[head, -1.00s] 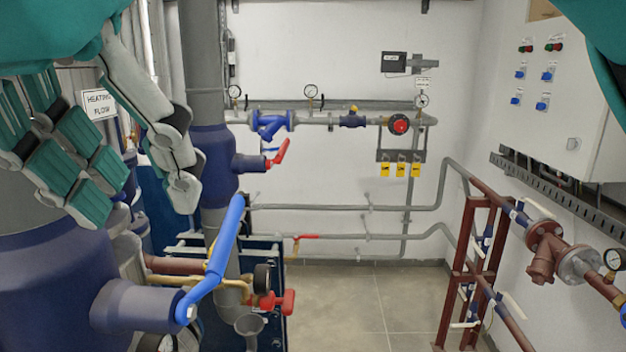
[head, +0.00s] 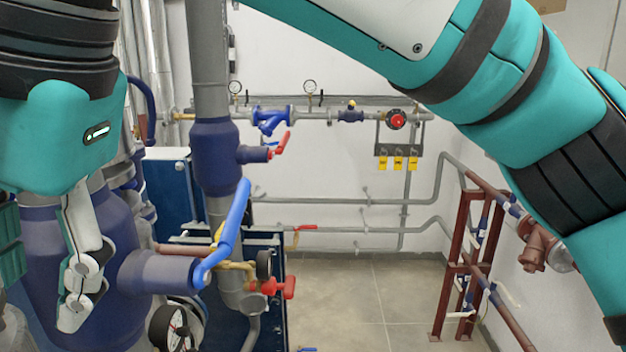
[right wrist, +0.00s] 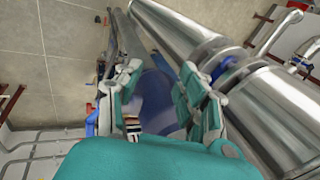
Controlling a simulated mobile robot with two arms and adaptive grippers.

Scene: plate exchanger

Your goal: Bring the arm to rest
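A hand hangs from the top left in the head view. The right wrist view shows matching surroundings, so I take it for my right gripper (head: 42,268). Its fingers point down, spread apart over the big dark-blue vessel (head: 110,235), one partly cut off by the left edge. In the right wrist view the right gripper (right wrist: 158,112) is open, with nothing held between its fingers and a blurred blue surface (right wrist: 158,88) beyond them. My teal arm crosses the upper right of the head view. My left gripper is not in view.
A bright blue valve handle (head: 232,228) stands right of the fingers, with red handles (head: 288,287) and a gauge (head: 168,329) below. A red-brown pipe frame (head: 462,260) stands at right. Silver pipes (right wrist: 180,30) run beside the gripper. The middle floor (head: 360,300) is clear.

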